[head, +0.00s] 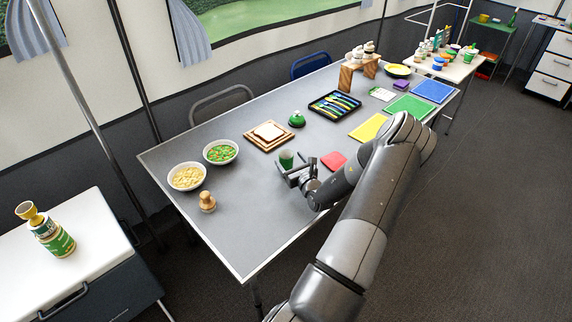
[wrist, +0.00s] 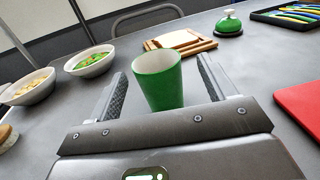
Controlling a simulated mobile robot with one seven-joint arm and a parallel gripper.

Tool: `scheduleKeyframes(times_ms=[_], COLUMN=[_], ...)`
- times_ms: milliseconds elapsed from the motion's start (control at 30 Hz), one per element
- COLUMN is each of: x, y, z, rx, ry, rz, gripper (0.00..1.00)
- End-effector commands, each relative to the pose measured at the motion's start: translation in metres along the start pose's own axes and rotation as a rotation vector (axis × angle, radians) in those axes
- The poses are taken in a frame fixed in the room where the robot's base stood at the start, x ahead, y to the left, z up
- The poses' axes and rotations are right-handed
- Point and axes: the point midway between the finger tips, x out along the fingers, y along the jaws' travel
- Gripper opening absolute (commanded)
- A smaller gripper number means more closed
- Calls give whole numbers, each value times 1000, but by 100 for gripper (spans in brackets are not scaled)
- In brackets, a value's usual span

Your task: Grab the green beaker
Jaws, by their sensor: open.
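The green beaker (head: 286,158) stands upright on the grey table (head: 240,215), with a white inside and an open top. In the wrist view the beaker (wrist: 158,80) is between the two open fingers of my gripper (wrist: 160,92). A gap shows between the beaker and each finger. In the head view my gripper (head: 292,172) is low over the table at the beaker, and the beaker's lower part is partly hidden by it.
A red mat (head: 334,161) lies right of my gripper. Behind the beaker are a wooden board with bread (head: 268,133) and a green bell (head: 296,119). Two food bowls (head: 187,176) and a wooden piece (head: 207,202) stand to the left.

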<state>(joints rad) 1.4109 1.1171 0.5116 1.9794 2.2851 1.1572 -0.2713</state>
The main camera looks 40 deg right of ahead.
Motion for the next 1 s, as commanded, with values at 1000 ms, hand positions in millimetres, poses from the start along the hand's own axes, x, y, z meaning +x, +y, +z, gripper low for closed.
scheduleKeyframes(times_ms=[1000], x=[55], y=[3], z=[0], rx=[0], ry=[0], rz=[1], gripper=[52])
